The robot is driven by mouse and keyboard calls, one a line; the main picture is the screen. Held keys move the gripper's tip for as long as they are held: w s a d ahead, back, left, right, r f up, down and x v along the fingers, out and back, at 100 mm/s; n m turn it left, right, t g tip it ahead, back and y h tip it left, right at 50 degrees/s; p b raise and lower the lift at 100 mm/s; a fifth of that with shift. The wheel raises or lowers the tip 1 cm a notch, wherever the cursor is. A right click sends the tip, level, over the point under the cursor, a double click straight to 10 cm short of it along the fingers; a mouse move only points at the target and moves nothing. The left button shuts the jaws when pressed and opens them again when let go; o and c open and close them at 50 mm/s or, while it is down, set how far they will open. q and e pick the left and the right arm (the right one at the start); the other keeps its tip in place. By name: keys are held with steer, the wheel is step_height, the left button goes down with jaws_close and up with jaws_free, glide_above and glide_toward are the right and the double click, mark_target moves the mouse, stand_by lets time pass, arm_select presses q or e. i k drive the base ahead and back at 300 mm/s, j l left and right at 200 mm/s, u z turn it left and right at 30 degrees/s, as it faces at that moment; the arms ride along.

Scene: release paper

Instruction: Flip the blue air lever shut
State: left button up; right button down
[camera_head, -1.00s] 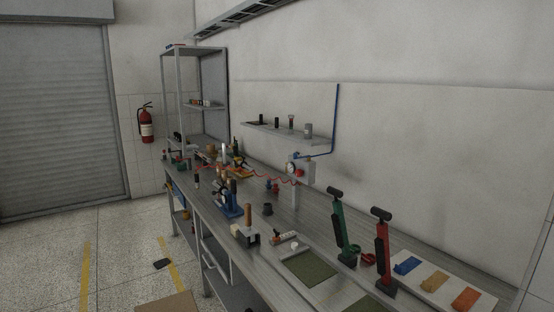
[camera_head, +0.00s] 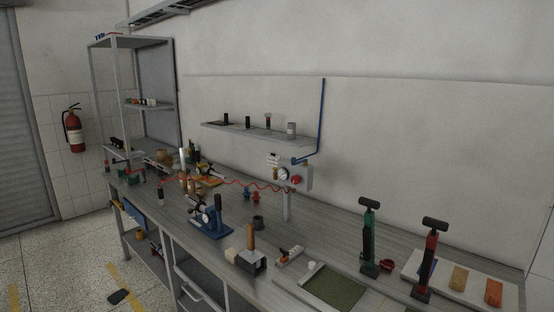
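A thin blue air pipe (camera_head: 322,115) runs down the wall and bends left toward a grey air unit (camera_head: 302,178) on a post at the back of the bench. A small blue part (camera_head: 296,160), which looks like the air lever, sits where the pipe meets the top of this unit. It is too small to tell which way it is turned. The unit has a round white gauge (camera_head: 283,174) and a red knob (camera_head: 296,180). A red coiled hose (camera_head: 240,184) runs left from it. Neither of my grippers is in view.
A wall shelf (camera_head: 258,133) hangs above.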

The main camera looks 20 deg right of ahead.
mark_target(293, 159)
steer(key=i+l, duration=0.1)
steer(key=i, duration=0.3)
steer(key=i+l, duration=0.1)
steer(key=i, duration=0.35)
